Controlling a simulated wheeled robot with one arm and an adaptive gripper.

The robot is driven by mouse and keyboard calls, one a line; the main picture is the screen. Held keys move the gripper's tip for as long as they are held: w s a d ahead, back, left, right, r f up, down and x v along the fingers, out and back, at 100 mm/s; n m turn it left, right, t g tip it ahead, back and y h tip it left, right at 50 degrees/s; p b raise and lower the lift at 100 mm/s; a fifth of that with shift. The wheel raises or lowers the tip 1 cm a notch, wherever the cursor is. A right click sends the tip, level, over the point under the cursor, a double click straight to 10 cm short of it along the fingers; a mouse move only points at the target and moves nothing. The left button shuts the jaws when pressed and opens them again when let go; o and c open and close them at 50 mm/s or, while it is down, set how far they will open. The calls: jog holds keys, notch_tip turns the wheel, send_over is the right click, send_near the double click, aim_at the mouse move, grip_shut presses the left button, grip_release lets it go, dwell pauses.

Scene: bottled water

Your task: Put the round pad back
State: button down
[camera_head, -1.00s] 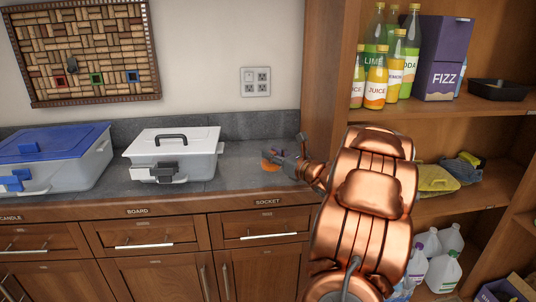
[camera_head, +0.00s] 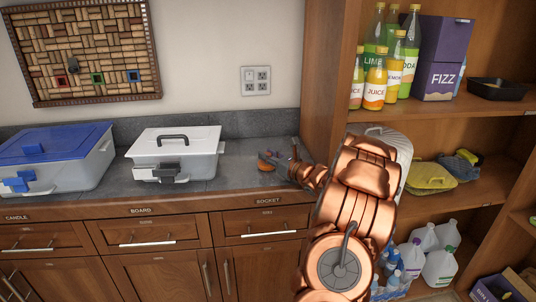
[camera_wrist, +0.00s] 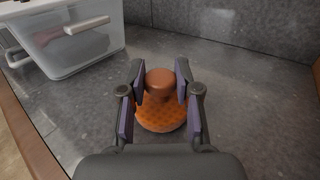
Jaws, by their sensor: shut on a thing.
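The round pad (camera_wrist: 161,117) is an orange disc with a brown knob on top. In the wrist view it sits between my fingers, with my gripper (camera_wrist: 161,80) shut on the knob. The pad is at or just above the grey counter; I cannot tell whether it touches.
A white-lidded bin (camera_head: 174,157) and a blue-lidded bin (camera_head: 52,160) stand on the counter (camera_head: 232,179) to the left. The tall shelf (camera_head: 330,80) at right holds bottles, a purple FIZZ box (camera_head: 442,72), a black tray (camera_head: 498,90) and yellow cloth (camera_head: 430,176). Drawers are shut below.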

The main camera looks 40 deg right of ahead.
jog(key=shift+f+b, duration=0.25)
jog(key=shift+b, duration=0.25)
jog(key=c, duration=0.8)
grip_release()
jog(key=shift+r+p, duration=0.3)
jog(key=shift+p, duration=0.3)
jog(key=s+b, duration=0.1)
jog(key=s, duration=0.4)
jog(key=s+b, duration=0.2)
jog(key=s, duration=0.3)
jog(key=shift+s+f, duration=0.2)
jog(key=shift+s, duration=0.05)
jog(key=shift+s+a+r+b, duration=0.15)
jog(key=shift+s+b, duration=0.15)
jog(key=shift+s, duration=0.45)
